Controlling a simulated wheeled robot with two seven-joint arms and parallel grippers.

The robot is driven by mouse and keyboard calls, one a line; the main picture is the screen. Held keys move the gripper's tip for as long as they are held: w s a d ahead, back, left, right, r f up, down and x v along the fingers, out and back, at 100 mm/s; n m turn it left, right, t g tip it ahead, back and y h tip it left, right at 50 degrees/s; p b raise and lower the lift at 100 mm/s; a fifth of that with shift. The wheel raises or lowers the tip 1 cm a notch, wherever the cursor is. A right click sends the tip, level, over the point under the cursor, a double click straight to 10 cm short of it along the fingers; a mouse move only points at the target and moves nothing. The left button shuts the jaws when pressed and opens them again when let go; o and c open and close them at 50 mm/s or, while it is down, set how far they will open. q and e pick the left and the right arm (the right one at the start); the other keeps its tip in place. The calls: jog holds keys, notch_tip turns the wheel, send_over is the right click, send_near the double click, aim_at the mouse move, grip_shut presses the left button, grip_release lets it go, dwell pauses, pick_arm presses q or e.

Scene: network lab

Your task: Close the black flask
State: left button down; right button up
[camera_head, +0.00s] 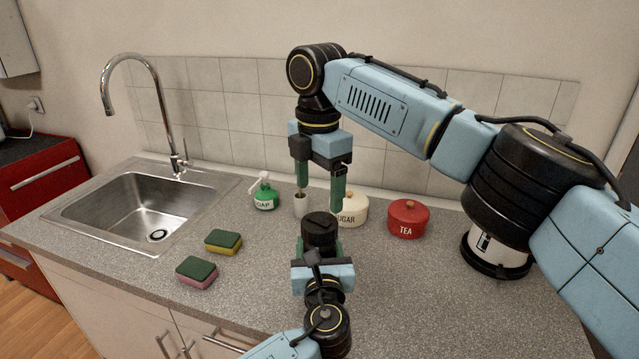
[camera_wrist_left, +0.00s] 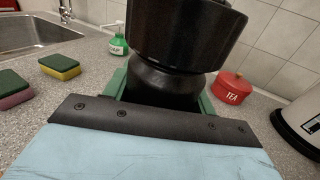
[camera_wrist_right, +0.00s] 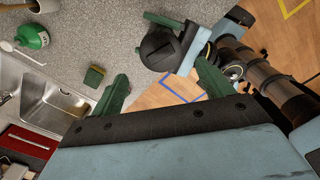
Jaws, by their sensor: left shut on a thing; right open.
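The black flask (camera_head: 320,226) stands upright above the front part of the counter. My left gripper (camera_head: 320,250) is shut on its narrow lower part. In the left wrist view the wide dark top of the flask (camera_wrist_left: 185,35) rises above the green fingers. The right wrist view shows its round black top (camera_wrist_right: 158,48) with a slot or ridge across it; I cannot tell whether the lid is tight. My right gripper (camera_head: 320,187) is open and empty, pointing down above the flask with fingers apart. It does not touch the flask.
A green soap bottle (camera_head: 264,197), a cup (camera_head: 300,207) with a utensil, a sugar jar (camera_head: 352,210) and a red tea jar (camera_head: 408,219) stand behind. Two sponges (camera_head: 223,241) lie left, beside the sink (camera_head: 150,205). A white canister (camera_head: 495,258) stands right.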

aim_at(319, 222)
jog(key=shift+d+n, duration=0.1)
jog(key=shift+n, duration=1.2)
jog(key=shift+f, duration=4.05)
